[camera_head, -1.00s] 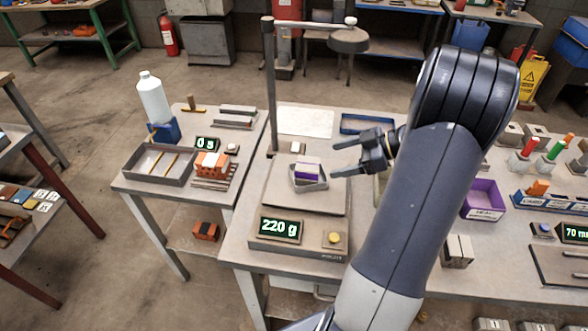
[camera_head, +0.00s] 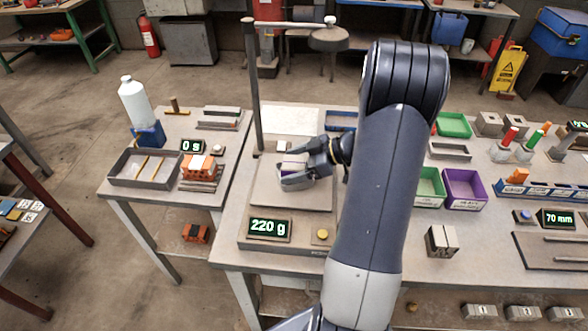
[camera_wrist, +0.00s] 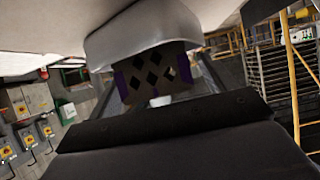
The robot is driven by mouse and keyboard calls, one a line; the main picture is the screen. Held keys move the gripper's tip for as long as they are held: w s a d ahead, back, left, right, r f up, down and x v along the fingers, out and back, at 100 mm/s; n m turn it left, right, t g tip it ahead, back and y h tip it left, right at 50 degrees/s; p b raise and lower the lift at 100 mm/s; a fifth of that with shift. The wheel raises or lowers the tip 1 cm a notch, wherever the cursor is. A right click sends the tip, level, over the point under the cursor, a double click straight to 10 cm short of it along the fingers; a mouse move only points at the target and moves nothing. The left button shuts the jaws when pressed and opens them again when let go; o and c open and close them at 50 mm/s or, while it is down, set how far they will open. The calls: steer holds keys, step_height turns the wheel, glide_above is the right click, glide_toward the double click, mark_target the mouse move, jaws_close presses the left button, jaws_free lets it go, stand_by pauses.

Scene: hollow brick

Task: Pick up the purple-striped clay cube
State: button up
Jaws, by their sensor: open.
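The purple-striped clay cube (camera_head: 291,164) sits in a small grey tray (camera_head: 293,183) on the scale (camera_head: 262,193); its pale top and purple side show in the head view.
The scale display (camera_head: 269,226) reads 220 g. A tall post (camera_head: 254,90) stands behind the scale with an arm overhead. A side table with a tray (camera_head: 145,168) stands at left.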

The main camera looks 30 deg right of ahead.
steer(key=shift+r, duration=0.1)
steer(key=c, duration=1.3)
